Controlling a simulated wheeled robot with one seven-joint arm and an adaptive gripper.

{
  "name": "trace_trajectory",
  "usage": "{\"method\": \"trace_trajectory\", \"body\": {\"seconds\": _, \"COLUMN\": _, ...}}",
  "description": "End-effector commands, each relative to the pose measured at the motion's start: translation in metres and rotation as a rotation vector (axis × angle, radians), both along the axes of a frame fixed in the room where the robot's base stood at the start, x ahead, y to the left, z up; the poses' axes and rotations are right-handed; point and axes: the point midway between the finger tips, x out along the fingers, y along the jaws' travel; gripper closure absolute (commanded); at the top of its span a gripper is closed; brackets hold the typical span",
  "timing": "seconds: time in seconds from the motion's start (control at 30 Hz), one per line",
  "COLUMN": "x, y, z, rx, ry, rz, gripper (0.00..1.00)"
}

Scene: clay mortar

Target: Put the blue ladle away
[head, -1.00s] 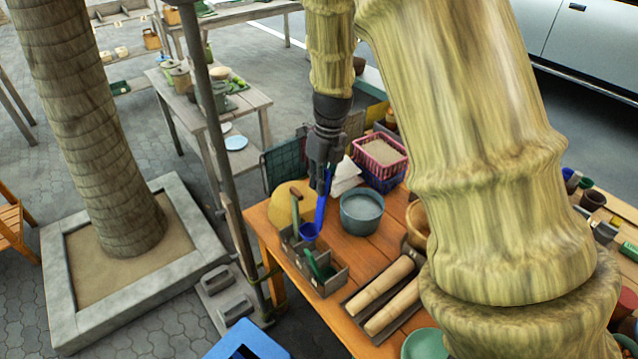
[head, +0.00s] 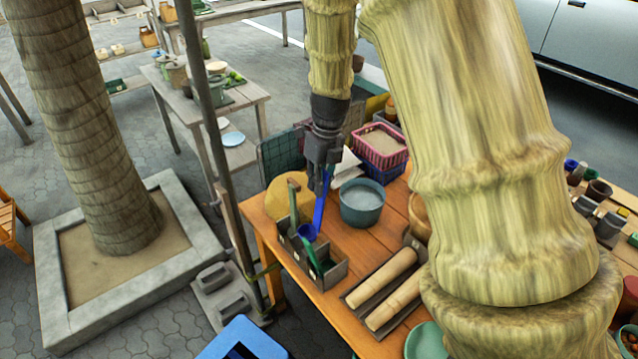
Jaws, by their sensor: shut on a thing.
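The blue ladle (head: 320,211) hangs upright from my gripper (head: 323,174) in the head view, its handle held between the fingers and its cup at the bottom. My gripper is shut on the upper end of the handle. The cup is at the grey divided box (head: 327,278) on the orange table; I cannot tell whether it is inside a compartment or just above it. A green-handled tool (head: 293,203) stands in the box's far part, and a dark green tool (head: 313,256) leans in its near part.
A grey-blue pot (head: 362,204) stands just right of the ladle. A pink basket (head: 380,147) is behind it. Wooden rollers (head: 391,273) lie in a tray right of the box. A round tan board (head: 279,207) is behind the box. A metal pole (head: 214,140) rises left of the table.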

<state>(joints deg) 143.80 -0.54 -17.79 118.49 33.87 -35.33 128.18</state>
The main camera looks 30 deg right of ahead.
Motion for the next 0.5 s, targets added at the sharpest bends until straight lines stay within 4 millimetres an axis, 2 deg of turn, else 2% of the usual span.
{"method": "trace_trajectory", "body": {"seconds": 0.5, "x": 0.0, "y": 0.0, "z": -0.04, "rx": 0.001, "ry": 0.002, "rz": 0.0, "gripper": 1.0}}
